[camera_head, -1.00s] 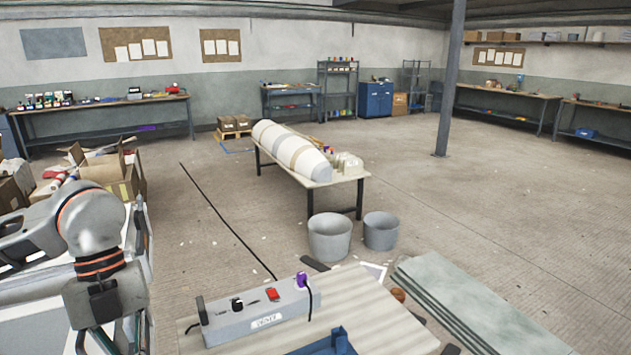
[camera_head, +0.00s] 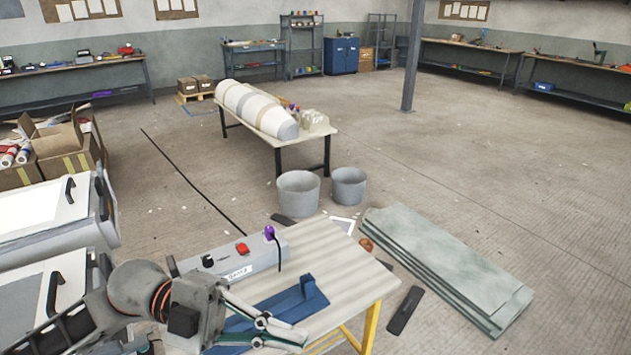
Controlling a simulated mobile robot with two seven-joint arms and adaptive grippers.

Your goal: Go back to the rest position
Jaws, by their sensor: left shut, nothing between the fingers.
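My left arm comes in from the lower left in the head view. My left gripper (camera_head: 303,343) is at the near side of the wooden-topped table (camera_head: 345,262), in front of a blue tool or fixture (camera_head: 300,302). Its fingers point right and are shut with nothing between them. A grey control box (camera_head: 228,262) with a red switch and a purple knob is on the table's far left part. My right gripper is not in view.
White lidded cases (camera_head: 45,208) stand at left. Grey sheets (camera_head: 440,262) lie stacked on the floor at right. Two grey buckets, one a larger bucket (camera_head: 298,194), stand before a mould table (camera_head: 315,135). The floor at right is open.

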